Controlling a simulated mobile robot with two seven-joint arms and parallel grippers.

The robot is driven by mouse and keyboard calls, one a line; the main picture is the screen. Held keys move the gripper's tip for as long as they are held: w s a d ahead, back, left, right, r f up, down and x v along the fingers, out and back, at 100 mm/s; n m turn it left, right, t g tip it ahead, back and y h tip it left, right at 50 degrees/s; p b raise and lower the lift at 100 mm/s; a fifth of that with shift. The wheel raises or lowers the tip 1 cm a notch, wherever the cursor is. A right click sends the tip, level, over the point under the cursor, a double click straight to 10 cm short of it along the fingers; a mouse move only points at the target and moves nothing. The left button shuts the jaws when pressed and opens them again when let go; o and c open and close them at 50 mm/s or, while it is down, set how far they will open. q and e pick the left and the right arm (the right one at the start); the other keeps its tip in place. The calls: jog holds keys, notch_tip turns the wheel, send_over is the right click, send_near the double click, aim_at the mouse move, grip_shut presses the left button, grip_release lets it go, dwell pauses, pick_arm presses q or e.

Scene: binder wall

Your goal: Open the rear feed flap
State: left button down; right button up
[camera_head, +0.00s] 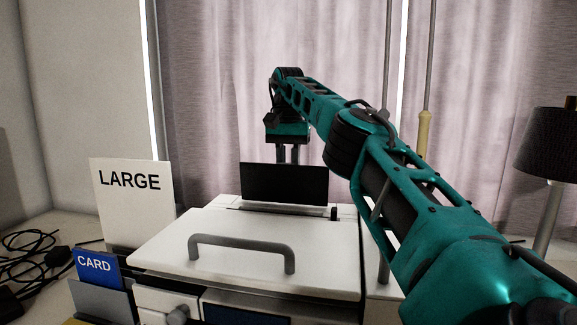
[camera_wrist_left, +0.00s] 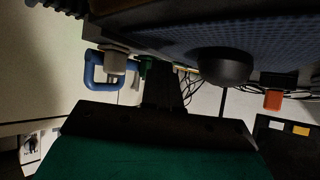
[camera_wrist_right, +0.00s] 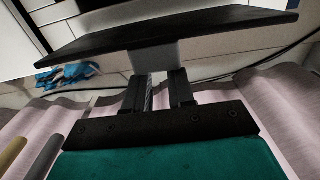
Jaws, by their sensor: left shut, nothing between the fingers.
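A white machine (camera_head: 215,230) with a grey lid handle (camera_head: 240,246) stands on the table. A black flap (camera_head: 290,184) stands up at its rear, broad face toward the head camera. My right arm reaches over the machine. My right gripper (camera_head: 288,160) points down behind the flap, its lower part hidden. In the right wrist view my right gripper (camera_wrist_right: 157,80) has its fingers apart, just short of the flap's dark panel (camera_wrist_right: 190,28). A grey piece (camera_wrist_right: 154,54) lies beyond the fingertips. My left gripper (camera_wrist_left: 165,85) is shut and empty in the left wrist view, outside the head view.
A LARGE sign (camera_head: 130,205) and a blue CARD sign (camera_head: 95,265) stand left of the machine. Black cables (camera_head: 35,255) lie at far left. Curtains (camera_head: 215,90) hang behind. A dark lamp (camera_head: 550,145) is at right. A blue handle (camera_wrist_left: 92,70) shows near my left gripper.

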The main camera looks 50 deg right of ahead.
jog(key=o, duration=0.8)
jog(key=shift+w+r, duration=0.1)
jog(key=shift+a, duration=0.1)
